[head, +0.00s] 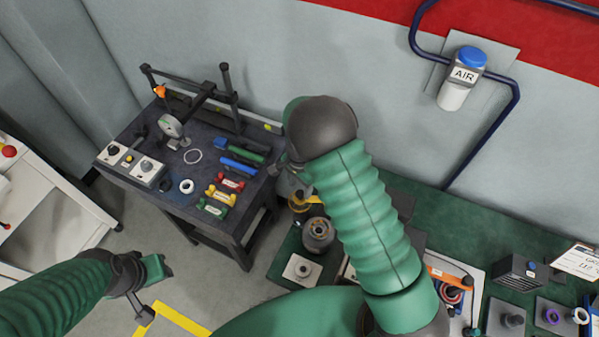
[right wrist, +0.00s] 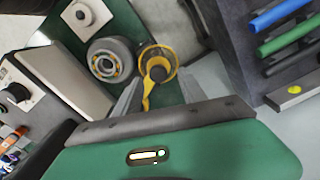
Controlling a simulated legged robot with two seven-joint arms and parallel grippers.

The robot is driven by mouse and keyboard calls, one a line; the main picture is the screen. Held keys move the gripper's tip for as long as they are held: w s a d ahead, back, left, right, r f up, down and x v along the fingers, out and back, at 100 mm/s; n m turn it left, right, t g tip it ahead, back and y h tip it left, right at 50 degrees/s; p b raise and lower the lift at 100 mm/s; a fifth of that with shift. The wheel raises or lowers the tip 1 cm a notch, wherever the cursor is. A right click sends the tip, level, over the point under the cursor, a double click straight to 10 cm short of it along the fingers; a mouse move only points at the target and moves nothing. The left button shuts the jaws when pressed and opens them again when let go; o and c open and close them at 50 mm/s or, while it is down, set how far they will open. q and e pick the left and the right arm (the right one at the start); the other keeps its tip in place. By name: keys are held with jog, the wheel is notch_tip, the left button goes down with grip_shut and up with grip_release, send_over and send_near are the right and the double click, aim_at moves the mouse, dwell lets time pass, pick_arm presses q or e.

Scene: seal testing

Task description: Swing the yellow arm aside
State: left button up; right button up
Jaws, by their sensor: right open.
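The yellow arm (right wrist: 148,88) shows in the right wrist view, running down from a yellow ring with a dark centre. In the head view a small part of it (head: 314,199) shows beside my right gripper (head: 294,192); my right arm hides some of the area. In the right wrist view my right gripper (right wrist: 158,97) is open, with the yellow arm between its two grey fingers. I cannot tell whether either finger touches it. My left gripper (head: 147,300) is low at the left in the head view, away from the yellow arm; its jaws are unclear.
A grey round fitting (head: 318,233) stands close to the yellow arm, with a pale square block (head: 302,268) in front. A dark table (head: 215,165) with coloured handles and gauges stands to the left. The green bench (head: 470,225) continues right with boxes and parts.

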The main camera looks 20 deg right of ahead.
aim_at(300, 192)
notch_tip(300, 192, up, 14)
jog(key=b, duration=0.2)
jog(key=shift+w+r, duration=0.15)
jog(key=shift+r, duration=0.05)
jog(key=s+a+f+n+t+b, duration=0.1)
jog(key=s+f+n+b, duration=0.2)
jog(key=s+n, duration=0.4)
jog(key=s+a+f+n+t+b, duration=0.1)
jog(key=s+f+n+b, duration=0.3)
jog(key=s+f+n, duration=0.2)
jog(key=s+n, duration=0.1)
jog(key=s, duration=0.1)
jog(key=shift+s+a+t, duration=0.15)
jog(key=shift+s+t, duration=0.15)
jog(key=shift+s, duration=0.05)
jog(key=shift+s, duration=0.1)
